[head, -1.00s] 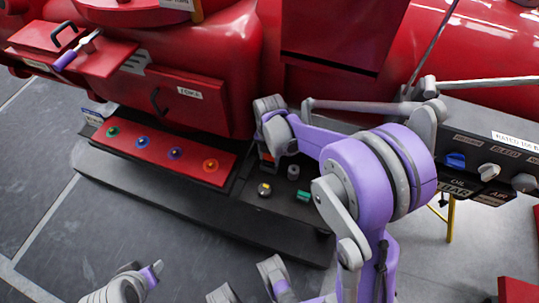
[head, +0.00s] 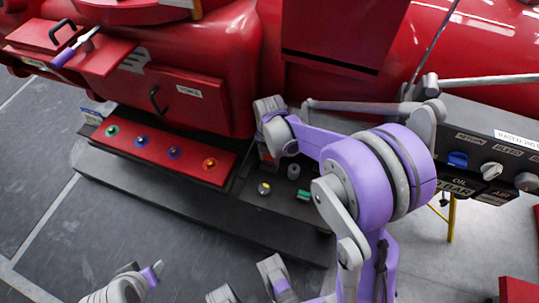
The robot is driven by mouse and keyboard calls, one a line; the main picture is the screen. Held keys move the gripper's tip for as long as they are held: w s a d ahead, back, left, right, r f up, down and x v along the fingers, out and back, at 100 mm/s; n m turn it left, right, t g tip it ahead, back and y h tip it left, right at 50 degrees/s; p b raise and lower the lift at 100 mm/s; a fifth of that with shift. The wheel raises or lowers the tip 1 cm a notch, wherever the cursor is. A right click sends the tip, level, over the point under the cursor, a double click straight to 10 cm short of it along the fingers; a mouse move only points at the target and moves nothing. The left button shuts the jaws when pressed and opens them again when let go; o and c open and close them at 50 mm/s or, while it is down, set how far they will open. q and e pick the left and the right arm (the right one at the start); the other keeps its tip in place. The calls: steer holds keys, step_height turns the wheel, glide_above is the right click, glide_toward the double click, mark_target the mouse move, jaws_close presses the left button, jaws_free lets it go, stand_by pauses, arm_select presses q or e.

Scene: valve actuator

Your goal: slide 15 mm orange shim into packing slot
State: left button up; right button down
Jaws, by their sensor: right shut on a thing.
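My right arm comes in from the lower right. Its wrist and right gripper (head: 270,125) are over the dark tray beside the red machine. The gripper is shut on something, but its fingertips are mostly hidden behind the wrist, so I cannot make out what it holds. A small orange patch (head: 266,154) shows just below the wrist; I cannot tell whether it is the shim. A ring-shaped orange piece (head: 209,164) sits at the right end of the red strip. I cannot pick out the packing slot. At the bottom left, a grey and purple part of mine shows; the left gripper's jaws are unclear.
The red strip (head: 130,140) also holds green and blue round pieces. A dark tray (head: 243,208) holds a yellow-topped knob (head: 264,188) and a green piece (head: 303,194). A black panel with knobs (head: 470,140) stands at right. Bare floor (head: 120,220) lies at lower left.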

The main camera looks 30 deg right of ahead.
arm_select(q)
steer(key=shift+f, duration=0.3)
arm_select(e)
steer(key=shift+f, duration=0.4)
steer(key=shift+c, duration=1.2)
jaws_free()
step_height(320, 180, up, 12)
steer(key=shift+r+p, duration=0.1)
steer(key=shift+p, duration=0.95)
arm_select(q)
step_height(320, 180, up, 3)
steer(key=shift+f, duration=0.1)
step_height(320, 180, up, 12)
steer(key=w+p, duration=0.2)
steer(key=p, duration=0.9)
steer(key=shift+r+t, duration=0.25)
steer(key=shift+t, duration=0.05)
arm_select(e)
steer(key=s+a+r+m+t, duration=0.2)
steer(key=s+r+m, duration=0.4)
steer(key=m, duration=0.7)
steer(key=s+a+r+m+t, duration=0.3)
steer(key=s+a+r+m, duration=0.2)
steer(key=s+m, duration=0.4)
steer(key=r+m, duration=0.1)
steer(key=m, duration=0.3)
steer(key=shift+s, duration=0.3)
